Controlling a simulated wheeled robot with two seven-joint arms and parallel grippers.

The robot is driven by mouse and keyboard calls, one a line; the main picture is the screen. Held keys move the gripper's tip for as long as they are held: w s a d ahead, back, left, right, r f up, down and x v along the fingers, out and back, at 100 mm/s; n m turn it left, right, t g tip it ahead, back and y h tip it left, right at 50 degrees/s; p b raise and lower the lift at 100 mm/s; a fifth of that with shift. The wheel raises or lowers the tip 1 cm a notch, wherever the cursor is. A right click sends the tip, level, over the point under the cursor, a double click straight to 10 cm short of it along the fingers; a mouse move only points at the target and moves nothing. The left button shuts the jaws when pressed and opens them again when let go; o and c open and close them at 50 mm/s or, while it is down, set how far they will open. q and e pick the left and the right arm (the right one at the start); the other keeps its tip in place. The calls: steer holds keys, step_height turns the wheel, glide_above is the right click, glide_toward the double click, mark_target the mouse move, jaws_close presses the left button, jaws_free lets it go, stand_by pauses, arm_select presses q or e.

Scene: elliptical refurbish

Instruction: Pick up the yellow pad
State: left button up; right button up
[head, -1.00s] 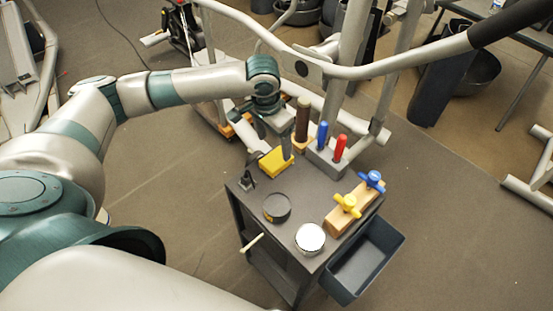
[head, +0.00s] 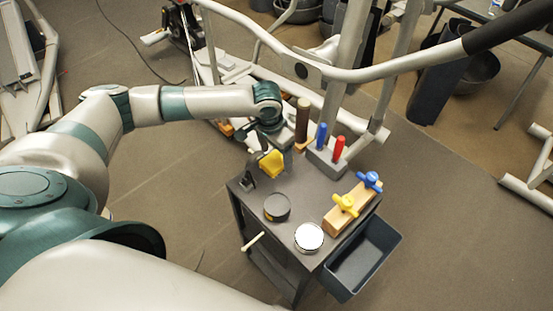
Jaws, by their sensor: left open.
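The yellow pad (head: 272,164) is near the back left corner of the dark cart top (head: 290,212). It looks tilted, and I cannot tell whether it still touches the cart. My left gripper (head: 276,150) is open, directly above and behind the pad, with its fingers pointing down around it. Parts of the fingers are hidden, so contact with the pad is not clear. My right gripper is not in view.
A black clamp-like item (head: 248,177) stands left of the pad. A brown-handled tool (head: 302,122) and a grey block with blue and red handles (head: 324,160) stand to the right. A dark round tin (head: 277,207) and a white-topped tin (head: 309,237) are in front.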

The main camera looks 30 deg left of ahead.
mark_target(276, 160)
arm_select(q)
steer(key=shift+f, duration=0.45)
steer(key=c, duration=1.1)
steer(key=shift+r, duration=0.15)
step_height(276, 160, up, 10)
steer(key=shift+f+b, duration=0.1)
steer(key=shift+b, duration=1.05)
steer(key=shift+o, duration=0.3)
steer(key=shift+f, duration=0.1)
